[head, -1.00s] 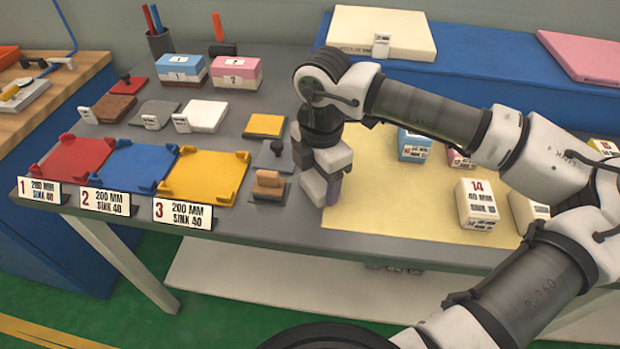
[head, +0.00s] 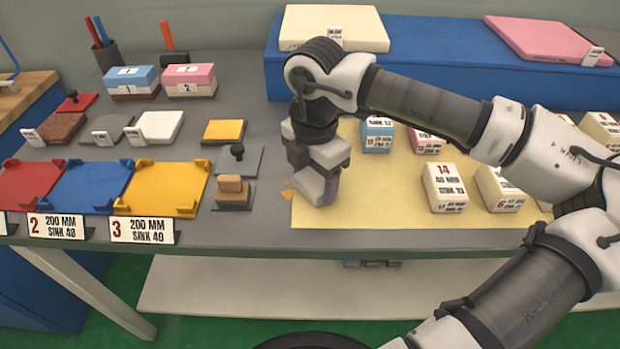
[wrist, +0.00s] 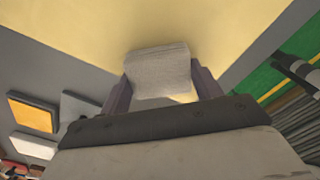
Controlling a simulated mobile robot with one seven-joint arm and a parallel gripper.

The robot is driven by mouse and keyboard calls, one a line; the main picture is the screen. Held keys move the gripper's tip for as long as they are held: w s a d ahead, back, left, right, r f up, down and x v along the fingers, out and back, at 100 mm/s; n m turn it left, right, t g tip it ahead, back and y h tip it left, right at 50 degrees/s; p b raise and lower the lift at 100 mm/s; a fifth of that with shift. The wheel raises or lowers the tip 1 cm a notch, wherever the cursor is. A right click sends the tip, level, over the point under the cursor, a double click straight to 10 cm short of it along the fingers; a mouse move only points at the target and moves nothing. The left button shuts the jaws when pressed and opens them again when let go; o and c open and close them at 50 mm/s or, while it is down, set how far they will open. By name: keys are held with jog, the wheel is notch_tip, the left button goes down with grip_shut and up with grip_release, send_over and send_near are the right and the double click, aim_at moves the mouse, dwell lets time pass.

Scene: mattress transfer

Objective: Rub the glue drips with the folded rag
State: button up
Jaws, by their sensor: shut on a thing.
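My gripper (head: 318,188) is low over the left part of the pale yellow sheet (head: 390,215) on the bench. In the wrist view its two fingers (wrist: 160,80) are shut on a light grey, block-like folded rag (wrist: 158,70). Whether the rag touches the sheet I cannot tell. Small amber spots, seemingly glue drips (head: 287,189), show at the sheet's left edge, just left of my gripper. Anything under the rag and gripper is hidden.
A wooden-handled block (head: 231,190) and a dark-knobbed grey plate (head: 240,162) stand left of the sheet. Yellow (head: 163,190) and blue (head: 90,188) trays lie further left. Labelled boxes (head: 445,187) stand on the sheet's right. A blue raised platform (head: 420,85) is behind.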

aim_at(273, 191)
jog(key=shift+a, duration=0.1)
jog(key=shift+a+f+b, duration=0.2)
jog(key=shift+a+b, duration=0.55)
jog(key=shift+a, duration=0.55)
jog(key=shift+a+r+b, duration=0.1)
jog(key=shift+a+b, duration=0.85)
jog(key=shift+a, duration=1.35)
jog(key=shift+b, duration=0.35)
jog(key=shift+d+b, duration=0.7)
jog(key=shift+d, duration=3)
jog(key=shift+r+p, duration=1.6)
jog(key=shift+r, duration=1.4)
